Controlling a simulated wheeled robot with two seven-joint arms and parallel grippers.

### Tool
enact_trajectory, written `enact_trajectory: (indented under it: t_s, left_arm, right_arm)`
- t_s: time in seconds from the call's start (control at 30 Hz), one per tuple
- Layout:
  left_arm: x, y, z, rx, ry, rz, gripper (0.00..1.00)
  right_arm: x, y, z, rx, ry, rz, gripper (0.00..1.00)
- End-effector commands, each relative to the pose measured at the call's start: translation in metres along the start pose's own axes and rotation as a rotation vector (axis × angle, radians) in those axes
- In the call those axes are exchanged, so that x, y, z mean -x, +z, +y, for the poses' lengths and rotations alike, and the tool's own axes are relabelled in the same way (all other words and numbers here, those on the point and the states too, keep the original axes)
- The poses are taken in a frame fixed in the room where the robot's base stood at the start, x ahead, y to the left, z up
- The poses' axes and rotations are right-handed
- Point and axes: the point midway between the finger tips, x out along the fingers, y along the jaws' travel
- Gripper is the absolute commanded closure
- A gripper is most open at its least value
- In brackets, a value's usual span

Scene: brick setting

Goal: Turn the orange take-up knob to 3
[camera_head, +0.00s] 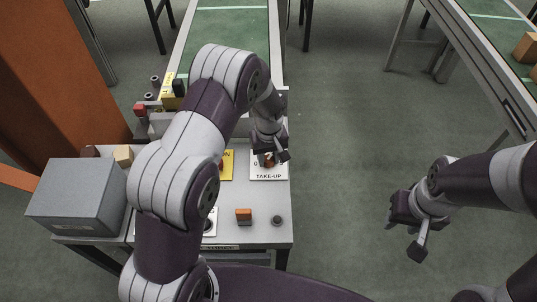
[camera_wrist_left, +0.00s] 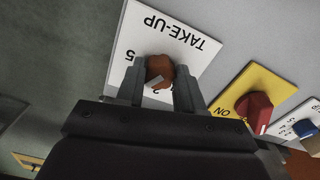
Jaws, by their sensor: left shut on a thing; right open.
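The orange take-up knob (camera_wrist_left: 159,71) sits on a white plate (camera_wrist_left: 178,30) marked TAKE-UP, upside down in the left wrist view. My left gripper (camera_wrist_left: 158,85) is shut on the knob, one finger on each side. A pale pointer mark shows on the knob's lower part; the digit it points at is partly hidden by the fingers. A 5 shows to the knob's left. In the head view the take-up plate (camera_head: 268,175) is at the panel's right, with my left gripper (camera_head: 270,160) over the knob. My right gripper (camera_head: 408,226) is open and empty over the floor.
A red knob (camera_wrist_left: 254,106) on a yellow plate marked ON is beside the take-up plate. A blue knob (camera_wrist_left: 303,128) is further right. A conveyor (camera_head: 230,35) extends behind.

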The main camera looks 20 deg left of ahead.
Motion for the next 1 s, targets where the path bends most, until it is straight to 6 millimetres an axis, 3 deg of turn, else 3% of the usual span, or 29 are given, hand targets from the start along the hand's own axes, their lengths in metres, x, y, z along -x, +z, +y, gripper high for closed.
enact_trajectory:
  t_s: [0.4, 1.0]
  left_arm:
    - [0.0017, -0.0013, 0.0011, 0.202, 0.003, 0.004, 0.94]
    - [0.0017, -0.0017, 0.0015, 0.240, 0.004, 0.005, 0.94]
  right_arm:
    - [0.0041, -0.0005, 0.0000, 0.000, 0.000, 0.000, 0.57]
    - [0.0045, -0.0006, 0.0000, 0.000, 0.000, 0.000, 0.57]
